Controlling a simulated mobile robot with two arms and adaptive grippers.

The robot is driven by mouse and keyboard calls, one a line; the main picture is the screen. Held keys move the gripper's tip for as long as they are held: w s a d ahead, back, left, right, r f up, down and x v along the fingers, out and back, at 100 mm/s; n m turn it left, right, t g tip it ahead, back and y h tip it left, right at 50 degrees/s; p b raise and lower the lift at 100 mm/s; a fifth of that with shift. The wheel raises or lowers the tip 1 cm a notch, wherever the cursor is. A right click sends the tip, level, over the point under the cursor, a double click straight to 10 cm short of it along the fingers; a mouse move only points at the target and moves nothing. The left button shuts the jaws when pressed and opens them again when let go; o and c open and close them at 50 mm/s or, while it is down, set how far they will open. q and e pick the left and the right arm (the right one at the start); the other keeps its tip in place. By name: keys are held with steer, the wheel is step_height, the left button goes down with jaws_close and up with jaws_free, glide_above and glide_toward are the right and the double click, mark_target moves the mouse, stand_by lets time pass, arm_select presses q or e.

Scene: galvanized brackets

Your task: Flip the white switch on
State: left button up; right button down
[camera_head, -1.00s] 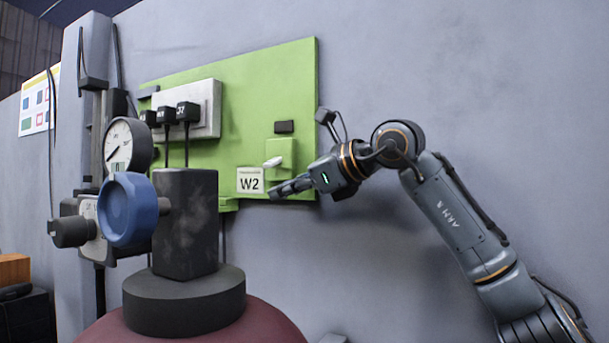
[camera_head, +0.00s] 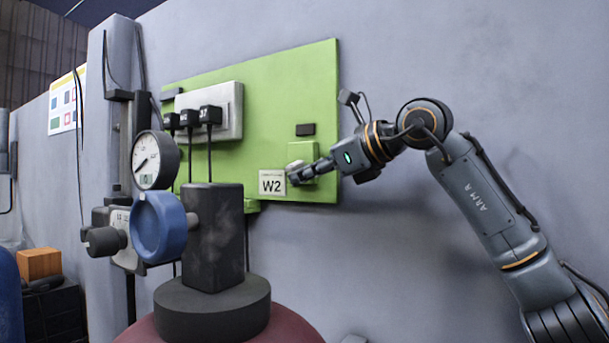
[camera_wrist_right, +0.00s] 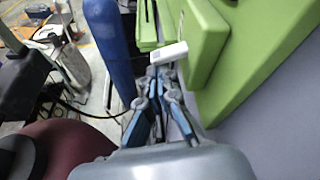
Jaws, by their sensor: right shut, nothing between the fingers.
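The white switch (camera_head: 295,164) is a small lever on a green block (camera_head: 303,151) at the lower right of the green board (camera_head: 270,100). In the right wrist view its lever (camera_wrist_right: 168,52) sticks out just beyond my fingertips. My right gripper (camera_head: 294,177) is shut and empty, with its tips right under the switch and partly covering it in the head view. It also shows in the wrist view (camera_wrist_right: 160,76). I cannot tell whether the tips touch the lever. My left gripper is not in view.
A white W2 label (camera_head: 272,183) is left of the fingertips. A dark block with a blue knob (camera_head: 158,228) and a round gauge (camera_head: 155,160) stand to the left. Black plugs with cables (camera_head: 210,115) sit on the board. The wall right of the board is bare.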

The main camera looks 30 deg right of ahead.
steer(key=shift+r+m, duration=0.1)
steer(key=shift+m, duration=0.2)
steer(key=m+y+p, duration=0.1)
steer(key=r+m+g+p, duration=0.1)
steer(key=shift+a+r+m+y, duration=0.15)
steer(key=shift+a+m+y, duration=0.15)
steer(key=shift+y, duration=0.1)
steer(key=shift+s, duration=0.1)
